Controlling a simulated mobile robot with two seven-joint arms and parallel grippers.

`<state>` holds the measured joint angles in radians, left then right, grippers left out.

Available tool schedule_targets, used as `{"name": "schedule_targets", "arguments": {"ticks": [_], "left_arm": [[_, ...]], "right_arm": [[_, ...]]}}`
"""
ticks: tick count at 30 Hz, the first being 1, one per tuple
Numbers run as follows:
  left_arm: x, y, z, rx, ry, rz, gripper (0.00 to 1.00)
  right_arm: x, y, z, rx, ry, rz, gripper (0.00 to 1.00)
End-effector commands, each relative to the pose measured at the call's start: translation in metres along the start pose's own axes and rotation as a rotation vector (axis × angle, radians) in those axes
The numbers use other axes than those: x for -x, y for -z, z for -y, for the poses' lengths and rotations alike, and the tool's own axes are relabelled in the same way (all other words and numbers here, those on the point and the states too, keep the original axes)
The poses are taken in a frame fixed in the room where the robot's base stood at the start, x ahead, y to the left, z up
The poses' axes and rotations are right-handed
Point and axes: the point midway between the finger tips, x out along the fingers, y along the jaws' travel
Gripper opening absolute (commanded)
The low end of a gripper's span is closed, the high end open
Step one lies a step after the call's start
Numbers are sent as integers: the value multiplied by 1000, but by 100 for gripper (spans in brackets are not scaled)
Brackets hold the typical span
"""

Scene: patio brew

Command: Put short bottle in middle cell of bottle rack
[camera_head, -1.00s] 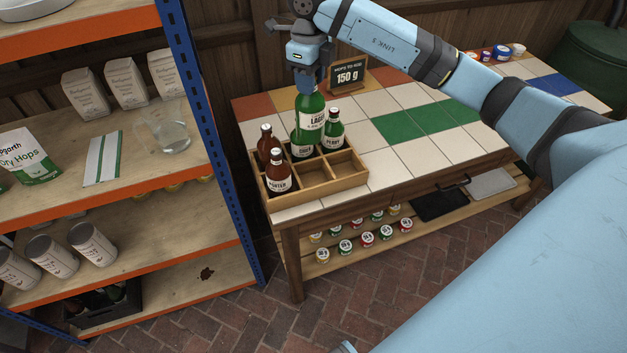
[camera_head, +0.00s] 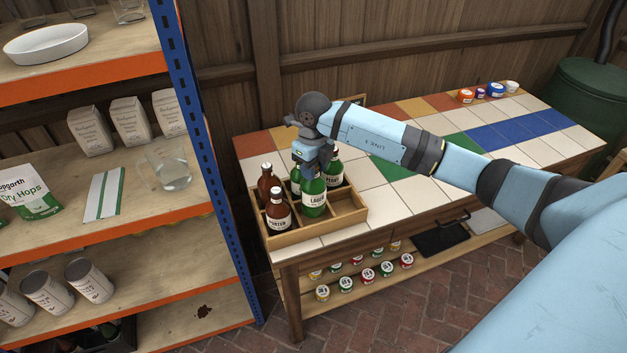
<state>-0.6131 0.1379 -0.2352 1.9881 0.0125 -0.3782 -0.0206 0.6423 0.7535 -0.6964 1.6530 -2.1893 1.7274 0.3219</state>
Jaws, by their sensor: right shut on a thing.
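The wooden bottle rack (camera_head: 332,223) stands on the near left corner of the tiled table. My right gripper (camera_head: 314,168) is shut on the upper part of a green lager bottle (camera_head: 314,198). The bottle is upright, at the front middle cell; its base looks to be inside the cell, but I cannot tell whether it touches the floor. A brown porter bottle (camera_head: 278,214) is in the front left cell, and another brown bottle (camera_head: 267,183) is behind it. Green bottles stand in the back middle (camera_head: 295,180) and back right (camera_head: 334,172) cells. The front right cell is empty. My left gripper is not in view.
A shelf unit with a blue post (camera_head: 205,140) stands close to the rack's left. It holds a glass jug (camera_head: 168,165), cartons and cans. The tiled table (camera_head: 480,160) is largely clear to the right, with small tubs (camera_head: 495,89) at the back. A sign behind my wrist is mostly hidden.

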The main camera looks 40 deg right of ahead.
Motion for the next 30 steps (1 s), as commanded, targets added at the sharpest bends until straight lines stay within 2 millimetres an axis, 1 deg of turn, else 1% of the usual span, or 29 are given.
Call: {"name": "schedule_targets", "arguments": {"ticks": [5,7,12,14,25,26,27,29,30], "left_arm": [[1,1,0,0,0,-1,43],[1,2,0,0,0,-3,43],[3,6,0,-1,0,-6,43],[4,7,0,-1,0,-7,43],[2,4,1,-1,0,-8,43],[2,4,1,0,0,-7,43],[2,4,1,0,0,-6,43],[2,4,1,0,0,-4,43],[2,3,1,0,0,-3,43]], "right_arm": [[-9,-1,0,0,0,2,0],[-16,0,0,1,-1,1,0],[-40,0,0,-1,-1,0,0],[-47,0,0,0,-1,1,0],[-52,-1,0,1,1,3,0],[-53,0,0,1,1,1,35],[-52,0,0,1,1,1,45],[-52,0,0,1,1,1,58],[-52,0,0,1,1,1,59]]}}
